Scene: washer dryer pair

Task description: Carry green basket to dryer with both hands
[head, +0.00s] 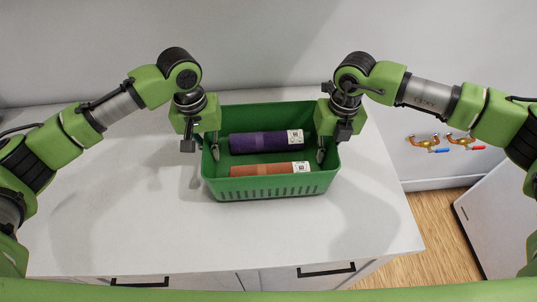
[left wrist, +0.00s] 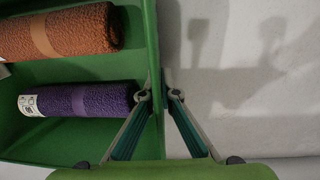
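The green basket (head: 270,192) stands on the white counter. It holds a purple rolled towel (head: 262,142) and an orange rolled towel (head: 265,169), lying side by side. My left gripper (head: 210,150) is at the basket's left end wall. In the left wrist view its fingers (left wrist: 160,88) straddle this wall, one inside and one outside, and close on it near the purple roll. My right gripper (head: 326,153) is at the right end wall with one finger inside the basket. Its outer finger is hidden, so its grip is unclear. No surely identifiable dryer shows.
The white counter (head: 120,215) is clear around the basket, with its right edge close by. Past it are wooden floor (head: 440,240) and a white box-like body (head: 500,215), possibly an appliance. Brass taps (head: 440,142) with red and blue handles are on the wall.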

